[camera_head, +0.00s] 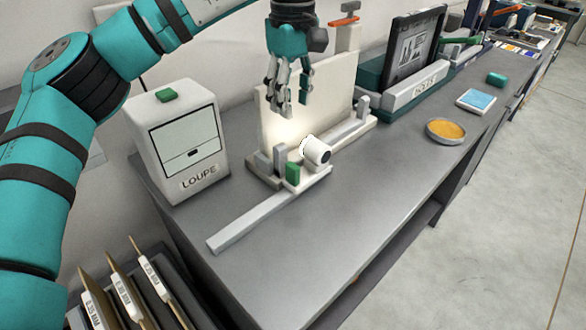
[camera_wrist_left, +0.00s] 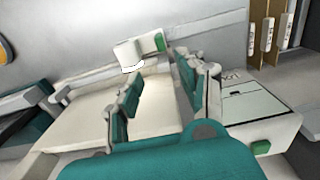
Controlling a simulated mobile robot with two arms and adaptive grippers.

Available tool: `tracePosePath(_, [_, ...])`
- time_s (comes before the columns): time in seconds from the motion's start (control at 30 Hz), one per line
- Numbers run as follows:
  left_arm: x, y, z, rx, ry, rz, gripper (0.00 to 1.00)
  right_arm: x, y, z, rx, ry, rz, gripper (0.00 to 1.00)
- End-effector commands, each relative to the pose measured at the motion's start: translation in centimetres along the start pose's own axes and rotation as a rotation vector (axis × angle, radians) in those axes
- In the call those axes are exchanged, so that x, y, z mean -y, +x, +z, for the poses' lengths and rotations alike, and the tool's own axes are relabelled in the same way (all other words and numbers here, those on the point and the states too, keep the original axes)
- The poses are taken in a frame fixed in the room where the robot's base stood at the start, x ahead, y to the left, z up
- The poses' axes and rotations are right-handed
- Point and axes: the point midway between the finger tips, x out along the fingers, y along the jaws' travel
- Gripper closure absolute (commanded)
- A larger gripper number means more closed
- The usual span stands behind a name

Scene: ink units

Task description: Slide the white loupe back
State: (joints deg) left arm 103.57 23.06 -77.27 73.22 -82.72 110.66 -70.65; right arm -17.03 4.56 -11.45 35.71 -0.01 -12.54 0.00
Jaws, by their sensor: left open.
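The white loupe (camera_head: 316,151) is a short white cylinder with a dark eyepiece, on a small carriage with a green block (camera_head: 292,173). The carriage sits on a pale rail (camera_head: 256,216) that runs along the bench in front of a lit cream panel (camera_head: 335,95). My left gripper (camera_head: 290,108) is open and empty, pointing down above and behind the loupe, in front of the panel. In the left wrist view the loupe (camera_wrist_left: 130,52) shows beyond the open fingers (camera_wrist_left: 160,88), apart from them. My right gripper is not in view.
A white box labelled LOUPE (camera_head: 186,140) stands left of the rail. A green stand with a dark screen (camera_head: 413,48) stands to the right. A dish of orange material (camera_head: 445,130) and a blue-topped pad (camera_head: 476,101) lie near the front edge. The bench front is clear.

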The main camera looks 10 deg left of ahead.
Motion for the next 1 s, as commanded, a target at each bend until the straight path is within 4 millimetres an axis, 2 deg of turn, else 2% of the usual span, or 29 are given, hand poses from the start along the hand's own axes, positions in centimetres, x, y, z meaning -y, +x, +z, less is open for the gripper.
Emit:
tracePosePath(0.6, [0.1, 12.7, 0.0, 0.002, -0.001, -0.004, 0.60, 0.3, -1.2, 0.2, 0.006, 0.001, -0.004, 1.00])
tracePosePath(0.8, [0.1, 15.2, 0.0, 0.001, -0.001, -0.003, 0.60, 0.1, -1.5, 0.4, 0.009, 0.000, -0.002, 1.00])
tracePosePath(1.0, [0.0, 16.0, 0.0, 0.000, 0.000, 0.000, 0.60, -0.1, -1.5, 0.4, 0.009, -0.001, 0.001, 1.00])
